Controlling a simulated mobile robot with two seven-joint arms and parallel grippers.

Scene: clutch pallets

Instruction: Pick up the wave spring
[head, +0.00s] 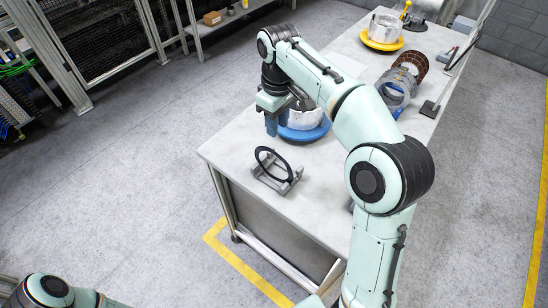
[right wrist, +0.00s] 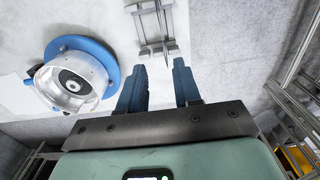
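A thin black ring (head: 259,156), which looks like the wave spring, leans in a grey holder (head: 284,187) near the front corner of the table. In the right wrist view the holder (right wrist: 171,49) is at the top, with the ring seen as a thin edge-on line and partly cut off. My right gripper (head: 272,124) is above the table, behind the holder and beside the blue pallet. Its two blue fingers (right wrist: 159,85) are apart with nothing between them. My left arm only shows at the lower left corner; its gripper is out of view.
A blue round pallet (head: 306,134) with a silver drum (right wrist: 70,82) stands just behind the holder. A yellow pallet (head: 381,44) with another drum is at the back. Grey rings (head: 396,90) and a brown disc (head: 411,66) stand at the right. The table (head: 235,150) is clear left of the holder.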

